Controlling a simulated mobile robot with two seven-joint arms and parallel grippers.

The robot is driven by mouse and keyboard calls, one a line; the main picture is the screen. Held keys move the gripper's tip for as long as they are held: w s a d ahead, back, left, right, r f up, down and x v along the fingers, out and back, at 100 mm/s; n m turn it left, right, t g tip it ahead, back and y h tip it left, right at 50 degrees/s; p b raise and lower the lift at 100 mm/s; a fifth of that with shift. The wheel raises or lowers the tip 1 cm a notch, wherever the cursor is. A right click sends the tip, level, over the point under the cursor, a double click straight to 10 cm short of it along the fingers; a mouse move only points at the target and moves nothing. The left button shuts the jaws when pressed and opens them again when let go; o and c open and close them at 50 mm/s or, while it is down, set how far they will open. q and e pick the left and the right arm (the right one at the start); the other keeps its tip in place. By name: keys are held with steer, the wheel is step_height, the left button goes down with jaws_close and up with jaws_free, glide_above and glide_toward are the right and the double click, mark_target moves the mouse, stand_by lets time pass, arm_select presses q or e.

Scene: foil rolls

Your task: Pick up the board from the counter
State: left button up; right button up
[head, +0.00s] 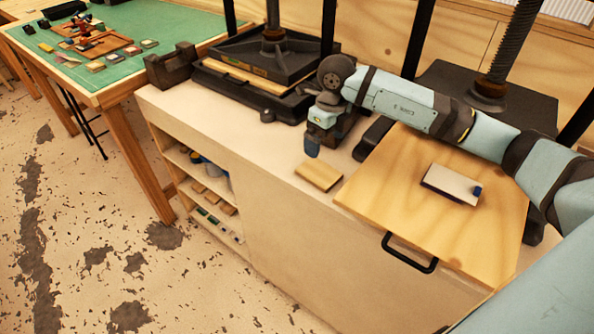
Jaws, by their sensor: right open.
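A small flat wooden board (319,174) lies on the pale counter (262,150), near its front edge. A much larger wooden board (395,198) lies to its right, partly under the right-hand press. I cannot tell from the picture alone which one the task names. My right gripper (313,147) is open, above and just behind the small board, apart from it and pointing down. Its far finger is largely hidden. My right arm crosses over the large board's back part. My left gripper is not in view.
A white block (452,185) with a dark blue end lies on the large board. A black handle (409,252) sticks out at the front. A black press (262,60) stands at the back left. A green-topped table (120,85) holds small items. The counter left of the small board is clear.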

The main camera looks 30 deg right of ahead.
steer(key=d, duration=0.1)
steer(key=h, duration=0.1)
glide_above(324, 175)
steer(key=f, duration=0.6)
steer(key=shift+d+f+p, duration=0.25)
steer(key=shift+f+p, duration=0.05)
steer(key=shift+f, duration=0.1)
steer(key=shift+a+f+p, duration=0.15)
steer(key=shift+f+p, duration=0.1)
steer(key=shift+f, duration=1.25)
steer(key=shift+a+f+p, duration=0.1)
steer(key=shift+f+p, duration=0.15)
steer(key=shift+f, duration=1.25)
steer(key=c, duration=0.8)
